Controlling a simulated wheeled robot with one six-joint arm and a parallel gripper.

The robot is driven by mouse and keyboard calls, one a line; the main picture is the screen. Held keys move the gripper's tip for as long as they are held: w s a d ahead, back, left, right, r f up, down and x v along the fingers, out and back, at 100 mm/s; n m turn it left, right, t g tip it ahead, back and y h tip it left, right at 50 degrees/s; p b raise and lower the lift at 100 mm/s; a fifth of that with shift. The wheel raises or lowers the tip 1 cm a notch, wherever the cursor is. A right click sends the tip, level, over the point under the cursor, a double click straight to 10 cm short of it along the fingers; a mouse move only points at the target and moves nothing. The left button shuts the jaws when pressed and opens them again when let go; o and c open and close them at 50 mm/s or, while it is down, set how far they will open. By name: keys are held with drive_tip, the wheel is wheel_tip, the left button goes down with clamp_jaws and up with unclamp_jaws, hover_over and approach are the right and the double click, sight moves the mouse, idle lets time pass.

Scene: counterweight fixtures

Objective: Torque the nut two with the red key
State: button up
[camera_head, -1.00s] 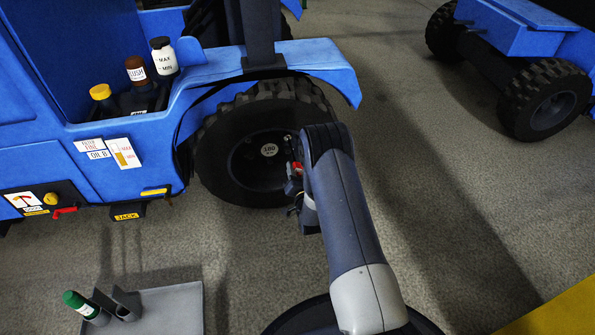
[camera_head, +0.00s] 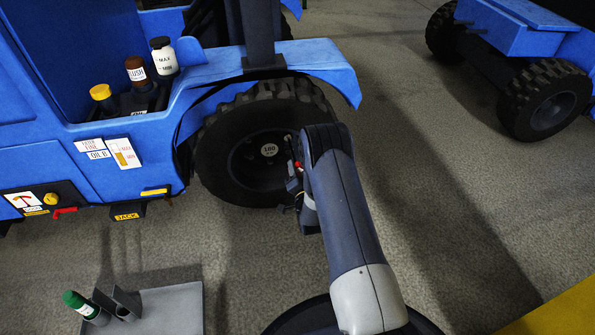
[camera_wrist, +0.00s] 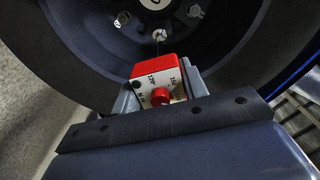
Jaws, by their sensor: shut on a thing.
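The red key (camera_wrist: 158,68) has a red body with a white printed face and a red round knob. My gripper (camera_wrist: 160,88) is shut on it, with a grey finger on either side. A thin shaft runs from the key to a nut (camera_wrist: 159,35) on the wheel hub; I cannot tell if it is seated on it. Two other nuts show, one at the upper left (camera_wrist: 122,18) and one at the upper right (camera_wrist: 194,11). No nut number is readable. In the head view my gripper (camera_head: 297,172) is at the wheel's right side, mostly hidden by my arm.
The dark wheel (camera_head: 222,158) sits under the blue vehicle's fender (camera_head: 320,62). A grey tray (camera_head: 175,307) with a green-capped bottle (camera_head: 82,303) is on the floor at the lower left. Another blue vehicle (camera_head: 515,30) stands at the upper right. Floor between the vehicles is clear.

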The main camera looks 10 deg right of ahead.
drive_tip(key=shift+m, duration=1.1)
drive_tip(key=shift+s, duration=0.1)
drive_tip(key=shift+s, duration=2.25)
drive_tip(key=s, duration=0.2)
drive_tip(key=shift+s, duration=0.4)
